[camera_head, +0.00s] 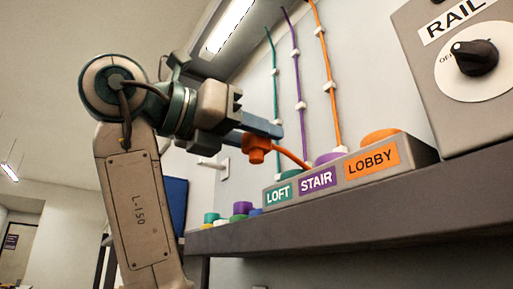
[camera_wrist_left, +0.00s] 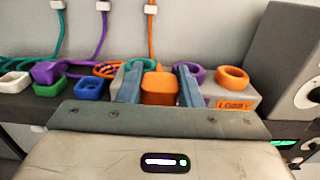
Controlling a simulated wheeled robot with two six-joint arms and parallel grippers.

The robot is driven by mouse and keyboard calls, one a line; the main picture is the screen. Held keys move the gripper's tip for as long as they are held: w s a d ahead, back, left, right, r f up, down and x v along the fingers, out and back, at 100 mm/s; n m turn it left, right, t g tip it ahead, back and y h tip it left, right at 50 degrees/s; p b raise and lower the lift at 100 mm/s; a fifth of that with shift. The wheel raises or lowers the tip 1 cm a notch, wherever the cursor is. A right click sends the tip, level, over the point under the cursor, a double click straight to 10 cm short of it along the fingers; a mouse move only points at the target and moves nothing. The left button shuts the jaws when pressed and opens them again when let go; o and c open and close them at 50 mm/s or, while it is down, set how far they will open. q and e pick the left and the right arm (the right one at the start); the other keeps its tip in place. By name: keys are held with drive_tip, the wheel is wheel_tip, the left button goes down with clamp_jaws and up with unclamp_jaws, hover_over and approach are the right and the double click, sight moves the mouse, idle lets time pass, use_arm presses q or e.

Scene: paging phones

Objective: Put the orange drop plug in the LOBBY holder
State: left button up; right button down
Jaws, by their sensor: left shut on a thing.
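The orange drop plug (camera_head: 257,147) is held between the blue fingers of my left gripper (camera_head: 262,128), which is shut on it. In the left wrist view the plug (camera_wrist_left: 158,89) sits between the two fingers (camera_wrist_left: 158,86). An orange cord (camera_head: 292,157) runs from the plug's side toward the holder block. The LOBBY holder is the orange ring (camera_head: 380,134) above the orange LOBBY label (camera_head: 372,160); it also shows in the left wrist view (camera_wrist_left: 232,73), right of the fingers. The plug is apart from this ring, to its left in the head view. My right gripper is not in view.
The purple STAIR ring (camera_head: 328,157) and green LOFT ring (camera_head: 290,174) share the block. Coloured plugs or sockets, one purple (camera_head: 242,208), stand left on the shelf (camera_head: 350,205). A RAIL box with a black knob (camera_head: 474,57) stands right. Cords hang on the wall.

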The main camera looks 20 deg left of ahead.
use_arm(q)
drive_tip(key=shift+r, duration=0.1)
idle(0.4)
wheel_tip(320, 180, up, 7)
drive_tip(key=p, duration=0.5)
drive_tip(key=shift+p, duration=0.35)
drive_tip(key=shift+d, duration=0.1)
drive_tip(key=d+b, duration=0.2)
drive_tip(key=d, duration=1.4)
drive_tip(key=shift+d, duration=0.25)
drive_tip(key=shift+s+a, duration=0.1)
